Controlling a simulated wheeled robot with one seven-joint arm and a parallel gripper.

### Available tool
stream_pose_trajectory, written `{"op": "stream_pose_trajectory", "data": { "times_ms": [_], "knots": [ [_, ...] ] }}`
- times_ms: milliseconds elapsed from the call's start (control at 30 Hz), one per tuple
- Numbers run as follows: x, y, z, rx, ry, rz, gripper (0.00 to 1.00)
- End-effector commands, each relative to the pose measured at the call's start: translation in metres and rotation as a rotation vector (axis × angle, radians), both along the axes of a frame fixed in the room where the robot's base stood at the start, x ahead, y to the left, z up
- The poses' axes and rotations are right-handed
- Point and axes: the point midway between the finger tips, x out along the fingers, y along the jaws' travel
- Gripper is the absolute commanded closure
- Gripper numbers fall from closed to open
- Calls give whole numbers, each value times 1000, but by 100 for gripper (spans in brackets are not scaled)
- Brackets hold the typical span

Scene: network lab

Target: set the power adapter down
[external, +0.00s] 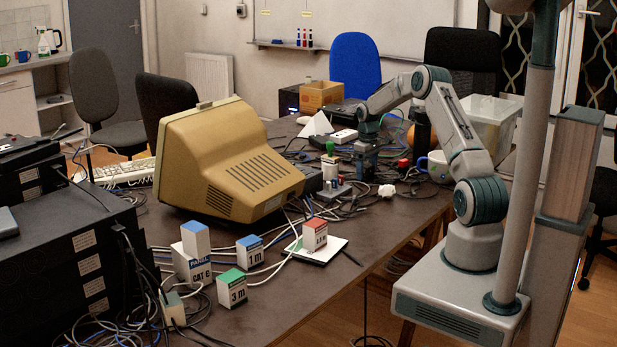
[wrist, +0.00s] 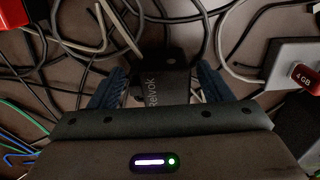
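The power adapter (wrist: 165,84) is a black block with light lettering ending in "elvok". In the wrist view it is between the two blue-grey fingers of my gripper (wrist: 163,84). Narrow gaps show between the adapter and both fingers, so the gripper looks open around it. Its underside is hidden, so contact with the table cannot be seen. In the external view my gripper (external: 366,168) points down, low over the cluttered far part of the table (external: 375,262); the adapter cannot be made out there.
Loose cables lie around the gripper. A grey box with a red "4 GB" stick (wrist: 305,76) is to the right in the wrist view, and a red item (wrist: 14,14) is at upper left. A beige monitor (external: 225,160) and labelled blocks (external: 232,288) stand on the table.

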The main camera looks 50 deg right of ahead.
Motion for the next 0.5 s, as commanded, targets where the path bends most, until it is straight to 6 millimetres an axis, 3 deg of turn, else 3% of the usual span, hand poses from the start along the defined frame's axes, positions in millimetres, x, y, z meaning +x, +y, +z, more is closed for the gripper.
{"op": "stream_pose_trajectory", "data": {
  "times_ms": [267,500],
  "knots": [
    [0,0,7,-1,-2,0,28],
    [1,0,50,-3,-3,-1,28]
  ]
}}
